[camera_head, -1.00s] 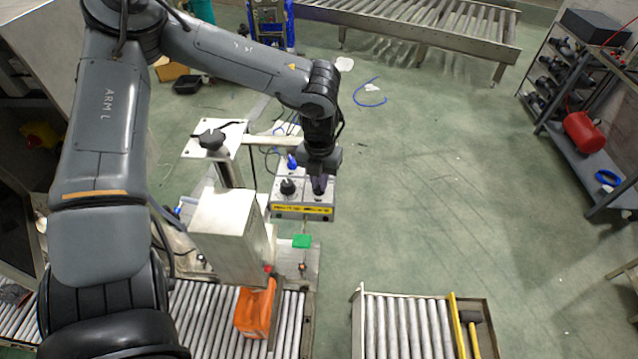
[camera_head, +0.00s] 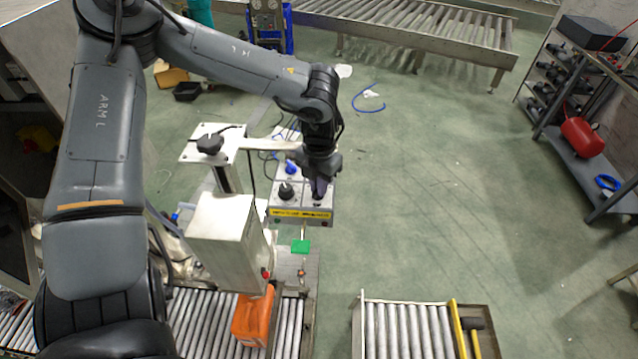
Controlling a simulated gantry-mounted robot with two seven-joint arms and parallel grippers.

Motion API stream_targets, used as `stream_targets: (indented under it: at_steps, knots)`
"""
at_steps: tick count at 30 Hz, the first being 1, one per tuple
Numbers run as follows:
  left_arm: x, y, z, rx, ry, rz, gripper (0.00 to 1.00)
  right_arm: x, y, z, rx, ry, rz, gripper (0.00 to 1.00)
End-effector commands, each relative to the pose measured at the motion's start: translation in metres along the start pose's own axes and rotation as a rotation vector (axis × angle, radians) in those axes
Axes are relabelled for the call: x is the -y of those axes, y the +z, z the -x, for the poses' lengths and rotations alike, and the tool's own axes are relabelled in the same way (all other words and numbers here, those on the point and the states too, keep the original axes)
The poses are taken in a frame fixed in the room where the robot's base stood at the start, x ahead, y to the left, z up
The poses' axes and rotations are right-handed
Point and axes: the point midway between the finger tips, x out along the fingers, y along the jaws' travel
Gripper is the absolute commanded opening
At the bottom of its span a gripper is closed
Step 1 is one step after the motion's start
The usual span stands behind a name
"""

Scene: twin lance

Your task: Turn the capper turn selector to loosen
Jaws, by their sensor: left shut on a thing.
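The capper's control box (camera_head: 300,214) is a grey box with a yellow label strip on its front edge. A black knob (camera_head: 286,191) and a blue knob (camera_head: 291,167) stand on its left part. My left gripper (camera_head: 318,188) points down over the right part of the box and is shut on a dark selector knob there. The gripper mostly hides that knob, so which way it points cannot be told. My right gripper is not in view.
The capper's metal housing (camera_head: 228,240) and its post with a black hand knob (camera_head: 210,144) stand left of the box. An orange container (camera_head: 252,318) sits on the roller conveyor (camera_head: 200,320) below.

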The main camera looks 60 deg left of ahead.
Motion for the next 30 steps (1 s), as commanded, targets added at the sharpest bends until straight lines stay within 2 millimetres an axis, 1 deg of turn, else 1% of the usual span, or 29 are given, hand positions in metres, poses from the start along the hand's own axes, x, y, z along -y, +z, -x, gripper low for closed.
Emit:
stream_targets:
  at_steps: [1,2,6,14,17,19,23,30]
  knots:
    - [0.001,-0.001,0.0,-0.002,-0.001,-0.003,0.0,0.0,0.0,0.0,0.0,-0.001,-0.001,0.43]
    - [0.001,-0.001,0.0,-0.002,-0.001,-0.003,0.16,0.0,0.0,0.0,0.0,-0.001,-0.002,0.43]
    - [0.0,-0.001,0.0,-0.001,-0.001,-0.002,0.37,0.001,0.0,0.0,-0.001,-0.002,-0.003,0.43]
    - [0.0,0.0,0.0,0.0,0.0,-0.001,0.37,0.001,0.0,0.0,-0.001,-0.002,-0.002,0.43]
    - [0.0,0.0,0.003,0.001,-0.001,-0.001,0.37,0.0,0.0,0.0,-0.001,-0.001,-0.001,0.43]
    - [0.001,0.001,0.009,0.003,-0.001,-0.001,0.37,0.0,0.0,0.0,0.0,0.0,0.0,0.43]
    - [0.001,0.001,0.025,0.005,-0.001,-0.001,0.37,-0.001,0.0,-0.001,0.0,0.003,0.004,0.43]
    - [0.0,0.001,0.067,0.004,0.001,0.0,0.37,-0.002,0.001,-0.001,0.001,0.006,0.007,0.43]
